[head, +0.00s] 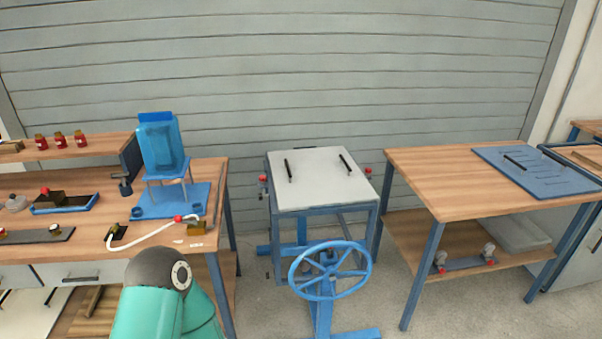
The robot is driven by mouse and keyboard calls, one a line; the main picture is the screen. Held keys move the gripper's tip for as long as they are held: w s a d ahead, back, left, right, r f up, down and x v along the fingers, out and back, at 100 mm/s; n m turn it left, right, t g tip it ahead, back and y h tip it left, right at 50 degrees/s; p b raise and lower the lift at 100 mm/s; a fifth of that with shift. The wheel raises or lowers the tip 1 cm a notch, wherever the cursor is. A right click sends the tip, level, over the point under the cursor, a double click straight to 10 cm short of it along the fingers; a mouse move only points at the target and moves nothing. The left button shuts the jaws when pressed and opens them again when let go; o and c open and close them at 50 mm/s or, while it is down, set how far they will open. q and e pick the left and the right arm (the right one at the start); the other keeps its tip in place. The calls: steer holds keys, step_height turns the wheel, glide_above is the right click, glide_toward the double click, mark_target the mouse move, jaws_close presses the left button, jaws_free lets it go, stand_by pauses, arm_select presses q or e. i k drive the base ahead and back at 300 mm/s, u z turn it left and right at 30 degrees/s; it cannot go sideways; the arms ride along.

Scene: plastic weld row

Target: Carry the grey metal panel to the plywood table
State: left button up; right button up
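The grey metal panel (318,192) lies flat on top of a blue metal stand (325,211) in the middle of the head view. It has two black bar handles on its upper face. A table with a light wood top (438,190) and blue legs stands to the right of the panel, across a gap. A wood-topped workbench (208,188) stands to the left; the picture does not label either as plywood. A teal and dark part of my arm shows at the bottom left, below the panel's level. Neither gripper is in view.
A blue handwheel (330,270) stands in front of the stand. A blue board (540,170) covers the right part of the right table; its left part is clear. A blue chair-like part (163,160) and a white hose (150,234) are on the left workbench.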

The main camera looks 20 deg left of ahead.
mark_target(457, 176)
steer(key=u, duration=0.3)
steer(key=i, duration=1.1)
steer(key=u, duration=0.25)
